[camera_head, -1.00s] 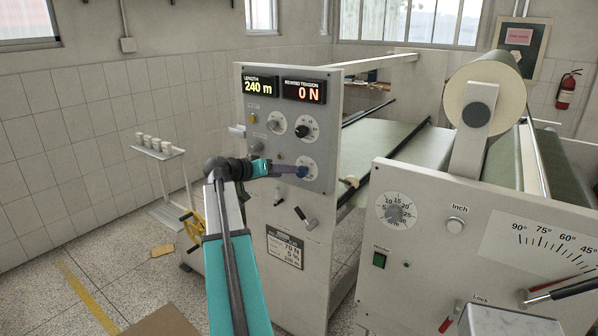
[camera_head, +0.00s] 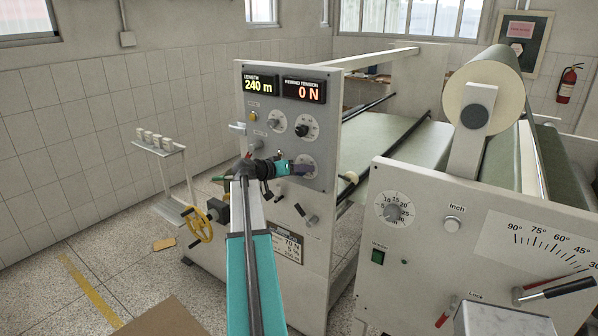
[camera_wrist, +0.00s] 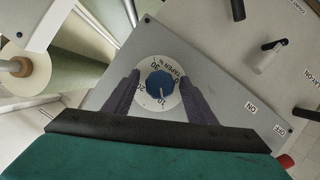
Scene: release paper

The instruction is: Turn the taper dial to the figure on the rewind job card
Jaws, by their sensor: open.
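The taper dial shows in the wrist view as a blue knob (camera_wrist: 160,84) on a white round scale marked TAPER %. The white line on the knob points at or close to 10. In the head view the dial (camera_head: 311,160) is the lowest on the grey panel, its knob partly covered by my fingers. My gripper (camera_wrist: 159,80) is open, one finger on each side of the knob; I cannot tell if they touch it. The gripper also shows in the head view (camera_head: 301,170). The rewind job card (camera_head: 291,245) reads 70 N and 5 %; my arm covers its left part.
Two more dials (camera_head: 277,124) sit above on the panel, under displays (camera_head: 303,91) reading 240 m and 0 N. Levers (camera_head: 300,210) stick out below. A yellow handwheel (camera_head: 199,226) stands left of my arm. The unwind cabinet (camera_head: 440,250) is at the right.

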